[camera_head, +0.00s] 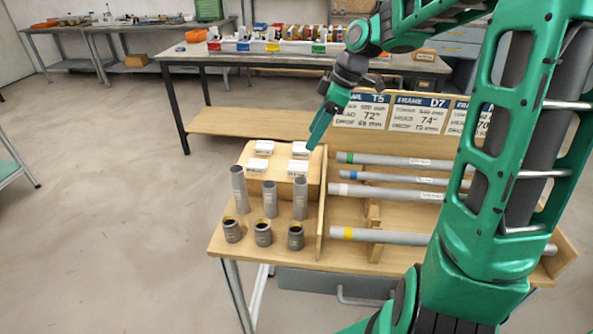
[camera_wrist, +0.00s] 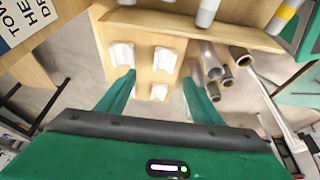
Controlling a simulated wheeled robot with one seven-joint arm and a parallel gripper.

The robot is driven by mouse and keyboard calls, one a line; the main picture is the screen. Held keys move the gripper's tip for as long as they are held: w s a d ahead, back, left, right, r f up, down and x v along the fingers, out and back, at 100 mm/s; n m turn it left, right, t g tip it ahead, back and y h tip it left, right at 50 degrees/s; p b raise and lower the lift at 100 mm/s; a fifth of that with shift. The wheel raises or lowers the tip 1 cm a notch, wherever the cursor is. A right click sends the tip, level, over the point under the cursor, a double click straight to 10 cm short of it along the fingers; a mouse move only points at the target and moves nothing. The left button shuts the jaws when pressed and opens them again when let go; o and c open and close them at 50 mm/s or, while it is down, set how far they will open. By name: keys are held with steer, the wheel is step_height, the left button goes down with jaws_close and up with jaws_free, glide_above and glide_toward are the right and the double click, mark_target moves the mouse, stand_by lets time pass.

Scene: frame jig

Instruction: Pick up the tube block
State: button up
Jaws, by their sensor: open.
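Several small white blocks sit on the raised wooden board of the bench. In the head view there are a back left block (camera_head: 263,147), a back right block (camera_head: 300,149), a front left block (camera_head: 256,166) and a front right block (camera_head: 297,168). In the wrist view, a large white block (camera_wrist: 122,54) is by the left fingertip, another (camera_wrist: 163,61) is between the fingers, and a smaller one (camera_wrist: 158,92) is lower down. My gripper (camera_head: 313,143) is above the right blocks; in the wrist view (camera_wrist: 157,82) its fingers are apart with nothing held.
Grey upright tubes (camera_head: 239,188) and short dark collars (camera_head: 263,234) stand in front of the blocks. A wooden divider (camera_head: 321,205) separates them from long grey tubes (camera_head: 390,161) on the right. Sign cards (camera_head: 420,114) stand behind the tubes.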

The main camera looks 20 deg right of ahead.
glide_toward(300, 169)
steer(key=shift+w+a+f, duration=0.6)
steer(key=shift+w+a, duration=0.15)
steer(key=shift+s+x, duration=0.2)
steer(key=shift+x, duration=1.15)
steer(key=shift+s+x, duration=0.2)
steer(key=shift+x, duration=1.15)
steer(key=c, duration=1.2)
